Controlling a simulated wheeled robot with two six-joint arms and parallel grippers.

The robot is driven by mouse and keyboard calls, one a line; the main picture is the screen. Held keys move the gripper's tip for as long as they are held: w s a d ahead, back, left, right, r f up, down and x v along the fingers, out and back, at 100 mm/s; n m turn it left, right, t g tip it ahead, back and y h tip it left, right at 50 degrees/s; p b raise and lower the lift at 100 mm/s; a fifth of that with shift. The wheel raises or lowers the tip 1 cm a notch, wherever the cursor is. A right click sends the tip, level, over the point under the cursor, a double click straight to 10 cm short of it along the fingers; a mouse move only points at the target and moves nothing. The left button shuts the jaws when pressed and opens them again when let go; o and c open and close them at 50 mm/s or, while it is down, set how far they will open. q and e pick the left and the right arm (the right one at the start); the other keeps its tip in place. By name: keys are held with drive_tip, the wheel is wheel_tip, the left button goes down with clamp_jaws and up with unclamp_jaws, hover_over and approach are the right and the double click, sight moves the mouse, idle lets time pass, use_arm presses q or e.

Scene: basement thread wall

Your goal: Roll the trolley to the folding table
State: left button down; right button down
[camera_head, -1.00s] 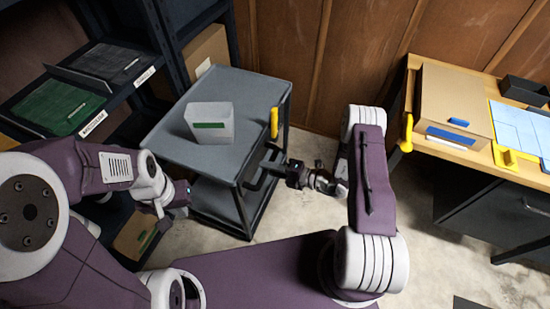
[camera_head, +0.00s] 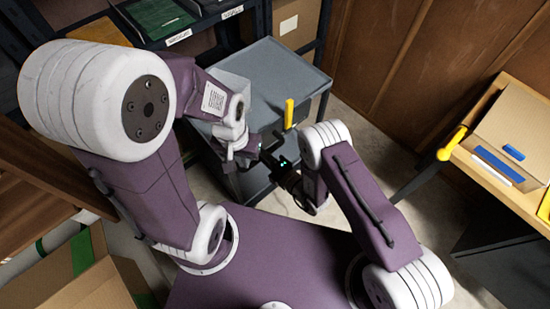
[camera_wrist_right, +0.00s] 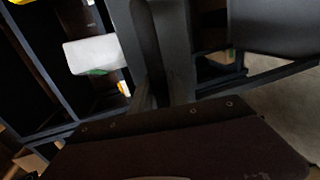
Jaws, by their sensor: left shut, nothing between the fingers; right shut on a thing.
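The grey trolley (camera_head: 282,72) stands ahead of me, its front and left side partly hidden by my arms. A pale box (camera_head: 232,86) on its top is mostly behind my left arm; it also shows in the right wrist view (camera_wrist_right: 95,55). My right gripper (camera_head: 278,165) is shut on what appears to be the trolley's dark handle, seen as a dark bar (camera_wrist_right: 150,50) in the wrist view. My left gripper (camera_head: 262,150) is shut and empty close beside it. A wood-topped table (camera_head: 510,185) stands at the right; whether it folds cannot be told.
A yellow upright piece (camera_head: 289,113) stands at the trolley's near edge. A dark shelf rack (camera_head: 150,35) is at the back left, a wooden wall (camera_head: 400,50) behind. An open cardboard box (camera_head: 75,275) is at lower left. Pale floor shows between trolley and table.

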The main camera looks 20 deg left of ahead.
drive_tip(key=shift+s+a+f, duration=0.2)
drive_tip(key=shift+s+a, duration=0.1)
drive_tip(key=shift+s, duration=0.45)
drive_tip(key=c, duration=1.3)
unclamp_jaws()
drive_tip(key=shift+d, duration=0.1)
drive_tip(key=shift+r, duration=0.15)
drive_tip(key=shift+w, duration=0.1)
drive_tip(key=v, duration=0.9)
drive_tip(key=shift+p, duration=0.35)
